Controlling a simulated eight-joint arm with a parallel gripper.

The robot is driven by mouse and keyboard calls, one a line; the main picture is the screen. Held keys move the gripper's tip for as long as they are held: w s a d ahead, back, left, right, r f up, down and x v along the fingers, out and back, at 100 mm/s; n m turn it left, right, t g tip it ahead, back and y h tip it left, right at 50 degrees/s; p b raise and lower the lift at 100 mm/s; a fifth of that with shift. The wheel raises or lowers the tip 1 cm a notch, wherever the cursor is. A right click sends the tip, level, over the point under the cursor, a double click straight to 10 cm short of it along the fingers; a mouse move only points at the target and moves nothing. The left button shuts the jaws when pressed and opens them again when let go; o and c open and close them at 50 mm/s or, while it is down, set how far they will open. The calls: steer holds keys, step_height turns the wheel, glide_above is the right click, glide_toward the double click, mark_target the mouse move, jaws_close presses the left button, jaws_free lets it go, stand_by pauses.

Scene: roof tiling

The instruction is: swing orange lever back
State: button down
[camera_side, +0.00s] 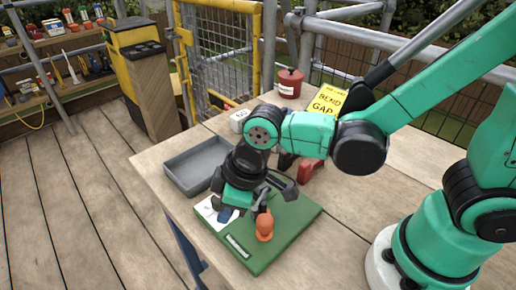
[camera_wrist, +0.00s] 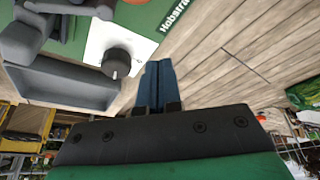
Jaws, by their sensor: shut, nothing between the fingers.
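The orange lever (camera_side: 264,225) has a rounded body and stands on a green board (camera_side: 283,237) on the table. A white plate (camera_wrist: 100,45) with a dark round knob (camera_wrist: 116,62) is beside the fingers there. The lever's lower side and pivot are hard to make out.
A grey tray (camera_side: 182,172) lies behind the board to the left. A red pot (camera_side: 289,83), a yellow sign (camera_side: 327,101) and a red object (camera_side: 309,169) stand farther back. The table (camera_side: 340,220) is bare to the right of the board.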

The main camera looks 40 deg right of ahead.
mark_target(265, 218)
steer(key=shift+f, duration=0.35)
steer(key=shift+s+d, duration=1.3)
steer(key=shift+s, duration=0.1)
